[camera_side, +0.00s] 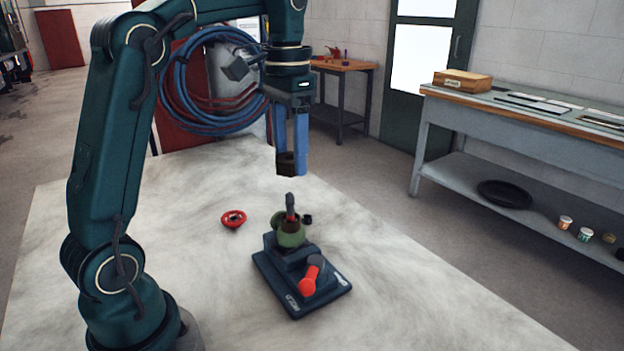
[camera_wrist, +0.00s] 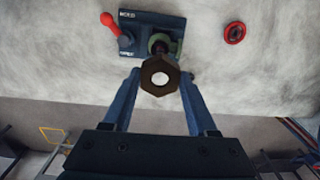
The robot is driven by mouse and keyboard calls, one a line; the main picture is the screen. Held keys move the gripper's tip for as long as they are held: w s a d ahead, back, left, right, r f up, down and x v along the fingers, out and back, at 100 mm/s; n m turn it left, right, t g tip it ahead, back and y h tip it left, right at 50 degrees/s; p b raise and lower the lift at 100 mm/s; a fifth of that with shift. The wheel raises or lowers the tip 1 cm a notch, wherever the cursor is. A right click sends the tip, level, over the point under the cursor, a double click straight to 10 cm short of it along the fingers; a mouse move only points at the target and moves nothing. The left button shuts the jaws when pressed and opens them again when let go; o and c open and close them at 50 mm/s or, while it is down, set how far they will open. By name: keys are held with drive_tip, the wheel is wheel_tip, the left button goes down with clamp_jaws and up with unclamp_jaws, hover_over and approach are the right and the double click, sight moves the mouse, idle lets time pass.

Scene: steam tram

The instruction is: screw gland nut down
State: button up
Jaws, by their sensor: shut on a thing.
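My gripper (camera_side: 292,170) is shut on the gland nut (camera_side: 285,168), a dark brown hexagonal ring. In the wrist view the nut (camera_wrist: 147,83) sits between the fingertips (camera_wrist: 160,85), and its round hole shows pale. The gripper points down and holds the nut in the air, apart from the green valve body (camera_side: 291,236). In the wrist view the valve body (camera_wrist: 158,41) is partly hidden behind the nut.
The valve is on a dark base plate (camera_side: 290,302) with a red-knobbed lever (camera_side: 306,283). A red handwheel (camera_side: 233,218) lies on the pale table (camera_side: 190,285) left of the valve. The table around them is largely clear. A grey workbench (camera_side: 520,125) stands at the right.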

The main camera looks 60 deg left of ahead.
drive_tip(key=shift+s, duration=0.25)
drive_tip(key=shift+f, duration=1.5)
